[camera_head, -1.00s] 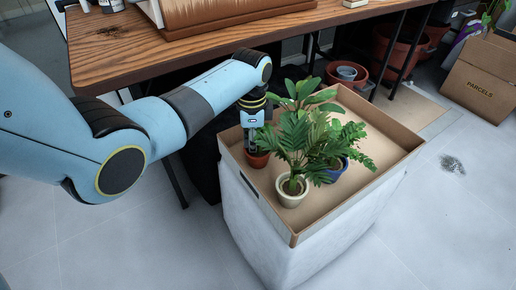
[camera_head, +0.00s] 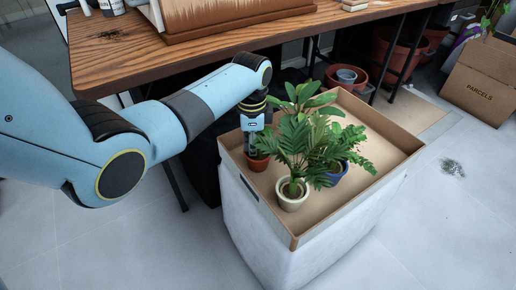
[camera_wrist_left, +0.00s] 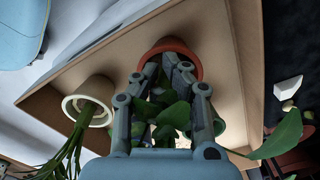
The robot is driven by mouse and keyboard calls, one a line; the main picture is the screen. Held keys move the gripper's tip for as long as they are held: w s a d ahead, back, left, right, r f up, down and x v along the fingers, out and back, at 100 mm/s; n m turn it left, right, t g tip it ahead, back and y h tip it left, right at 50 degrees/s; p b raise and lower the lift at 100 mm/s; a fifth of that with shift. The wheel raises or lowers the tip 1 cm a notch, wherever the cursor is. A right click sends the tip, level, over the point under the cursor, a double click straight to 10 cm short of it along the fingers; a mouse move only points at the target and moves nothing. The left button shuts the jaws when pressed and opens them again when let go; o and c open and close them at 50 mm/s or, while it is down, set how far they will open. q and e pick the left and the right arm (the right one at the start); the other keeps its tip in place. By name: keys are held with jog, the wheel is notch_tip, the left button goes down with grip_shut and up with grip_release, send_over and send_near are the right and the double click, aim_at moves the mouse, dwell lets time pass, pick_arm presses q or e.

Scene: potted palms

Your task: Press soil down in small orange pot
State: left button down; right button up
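The small orange pot (camera_head: 257,163) stands in the left corner of the cardboard tray (camera_head: 293,240). In the left wrist view the orange pot (camera_wrist_left: 186,48) is at the top, with a dark inside. My left gripper (camera_head: 252,145) points down over the pot. In the wrist view my left gripper (camera_wrist_left: 160,64) has its two fingertips at the pot's near rim and mouth, with a narrow gap between them. Contact with the soil cannot be told; the fingers hide most of it. My right gripper is not in view.
The tray's right side is bare. A wooden table (camera_head: 150,55) stands behind.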

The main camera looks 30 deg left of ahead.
pick_arm(q)
jog(key=shift+s+f, duration=0.1)
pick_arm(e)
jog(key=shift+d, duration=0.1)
pick_arm(q)
jog(key=shift+f, duration=0.35)
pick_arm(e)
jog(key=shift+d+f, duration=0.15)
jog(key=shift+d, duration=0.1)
pick_arm(q)
jog(key=shift+d, duration=0.1)
dwell(0.4)
